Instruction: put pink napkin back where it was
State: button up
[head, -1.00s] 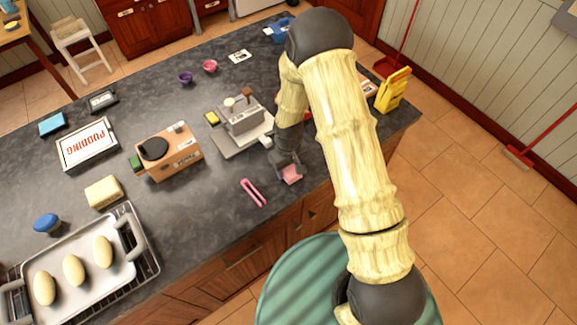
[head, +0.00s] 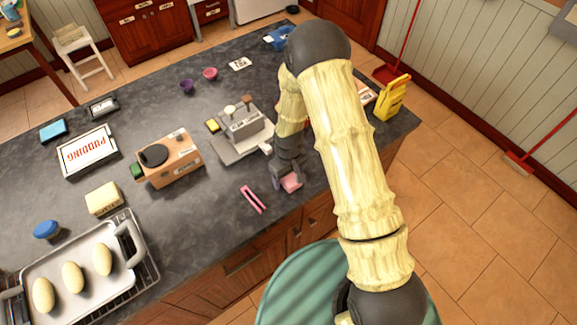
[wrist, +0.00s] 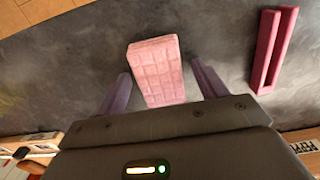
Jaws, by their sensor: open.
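The pink napkin (wrist: 157,72) is a small folded block with a grid pattern. It lies on the dark counter near the front edge and also shows in the head view (head: 291,183). My gripper (wrist: 161,88) is open, with its two purple-grey fingers apart on either side of the napkin's lower part in the wrist view. In the head view my gripper (head: 283,182) is low at the counter, right by the napkin. I cannot tell whether the fingers touch it.
A yellow wet-floor sign (head: 393,97) stands at the right counter end. Bare counter (head: 215,215) lies left of the tongs.

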aim_at(289, 176)
notch_tip(289, 176, up, 12)
jog(key=b, duration=0.3)
jog(key=shift+b, duration=0.35)
jog(key=shift+d, duration=0.1)
dwell(0.4)
jog(key=s+d+r+m+t, duration=0.2)
jog(key=s+d+r+m, duration=0.4)
jog(key=s+d+r, duration=0.4)
jog(key=s+d, duration=0.2)
jog(key=d, duration=0.1)
jog(key=shift+s+d+m+t, duration=0.15)
jog(key=shift+s+m+t, duration=0.15)
jog(key=shift+m, duration=0.1)
dwell(0.5)
